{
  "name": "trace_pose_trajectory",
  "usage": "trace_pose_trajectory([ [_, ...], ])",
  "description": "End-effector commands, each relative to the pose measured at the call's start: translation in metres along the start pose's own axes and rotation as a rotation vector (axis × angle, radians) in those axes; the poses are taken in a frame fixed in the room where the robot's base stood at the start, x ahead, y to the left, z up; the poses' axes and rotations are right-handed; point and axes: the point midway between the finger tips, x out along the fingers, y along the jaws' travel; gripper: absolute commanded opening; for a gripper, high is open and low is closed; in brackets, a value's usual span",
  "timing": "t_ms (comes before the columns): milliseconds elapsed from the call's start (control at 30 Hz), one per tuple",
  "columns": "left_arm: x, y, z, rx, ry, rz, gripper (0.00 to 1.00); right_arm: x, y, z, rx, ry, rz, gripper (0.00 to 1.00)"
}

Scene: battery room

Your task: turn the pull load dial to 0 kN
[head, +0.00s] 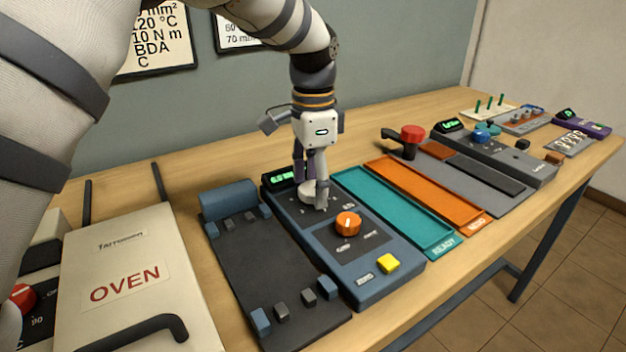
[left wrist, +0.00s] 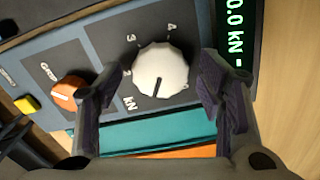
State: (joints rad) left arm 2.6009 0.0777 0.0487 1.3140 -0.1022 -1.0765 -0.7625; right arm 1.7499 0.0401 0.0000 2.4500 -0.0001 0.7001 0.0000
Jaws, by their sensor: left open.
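The pull load dial, a white ridged knob (left wrist: 160,70), sits on the blue-grey tester (head: 384,277). It also shows in the head view (head: 308,191), partly covered by my gripper. In the left wrist view its dark mark points down, slightly left, away from the printed 3 and 4. The numeral it points at cannot be read. My left gripper (head: 309,188) is open above the dial, with one finger on either side; in the left wrist view (left wrist: 160,78) gaps show between fingers and knob. My right gripper is not in view.
The tester also has an orange knob (head: 348,223), a yellow button (head: 387,263) and a green-lit kN display (head: 282,177), partly cut off in the wrist view. A dark fixture (head: 265,275) lies left, teal (head: 395,212) and orange (head: 428,192) trays right. An oven (head: 126,250) stands far left.

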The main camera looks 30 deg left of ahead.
Motion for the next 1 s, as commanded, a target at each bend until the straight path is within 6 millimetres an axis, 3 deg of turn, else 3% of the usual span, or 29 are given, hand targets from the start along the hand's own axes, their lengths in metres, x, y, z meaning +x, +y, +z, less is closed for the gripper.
trace_pose_trajectory([
  [100,0.0,0.0,0.0,0.0,0.0,0.0,0.6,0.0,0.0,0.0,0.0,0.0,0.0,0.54],
  [300,-0.001,0.0,0.0,0.0,0.0,0.0,0.14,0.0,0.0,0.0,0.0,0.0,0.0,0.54],
  [667,-0.002,0.0,0.0,-0.038,0.001,-0.001,0.14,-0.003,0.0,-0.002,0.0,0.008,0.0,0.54],
  [1000,-0.003,0.0,0.0,-0.276,0.002,-0.002,0.14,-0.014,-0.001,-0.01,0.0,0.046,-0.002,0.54],
])
